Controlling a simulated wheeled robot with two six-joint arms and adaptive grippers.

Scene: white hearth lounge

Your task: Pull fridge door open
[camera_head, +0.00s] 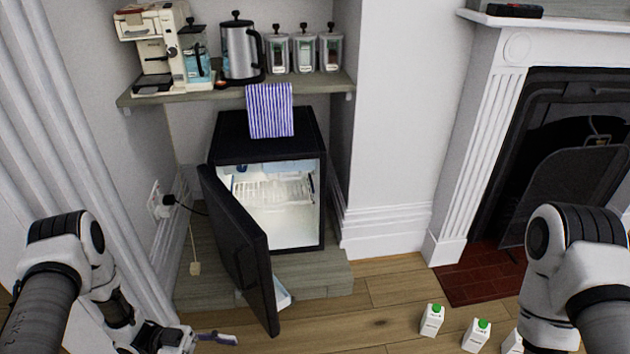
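The small black fridge (240,139) stands on a low wooden plinth in the alcove. Its black door (241,245) is swung wide open towards me, hinged on the left side. The lit white interior (284,215) shows a wire shelf and looks mostly empty. My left gripper (208,339) is low at the bottom edge, left of the door's lower free corner and apart from it. It is partly cut off, so its opening is unclear. My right arm comes in at the right, but its gripper is not in view.
Several green-capped cartons (432,319) stand on the wooden floor at lower right. A shelf (311,83) above holds a coffee machine (160,50), kettle (240,50) and jars, with a striped cloth (270,110) hanging down. A fireplace (487,120) is at right. Floor before the fridge is clear.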

